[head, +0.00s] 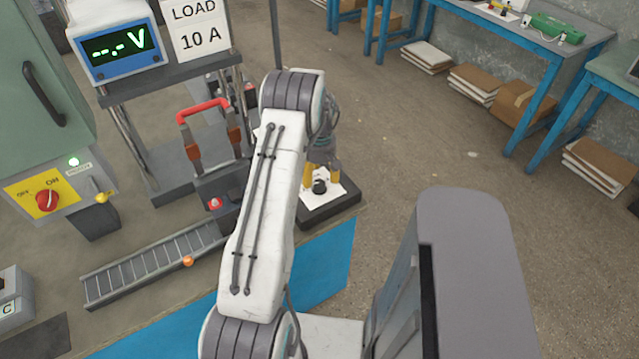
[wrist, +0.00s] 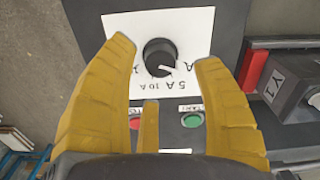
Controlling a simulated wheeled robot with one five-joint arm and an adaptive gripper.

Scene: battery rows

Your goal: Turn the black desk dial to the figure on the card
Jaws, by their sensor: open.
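The black dial (wrist: 160,57) stands on a white scale plate (wrist: 188,22) on a dark box, with 5 A and 10 A readable. Its white pointer mark is at the lower right in the wrist view, on the 5 A side of 10 A; the exact setting is hard to tell. The dial also shows in the head view (head: 319,186). The white card (head: 200,28) reads LOAD 10 A. My gripper (wrist: 164,52) is open, its yellow fingers apart on either side of the dial; I cannot tell whether they touch it. It also shows in the head view (head: 322,172).
A red button (wrist: 135,122) and a green button (wrist: 192,120) lie beside the scale. A blue meter (head: 118,50) shows dashes and V. A red-handled device (head: 203,112), a roller track (head: 160,265) and a switch cabinet (head: 45,110) stand left. Open floor lies right.

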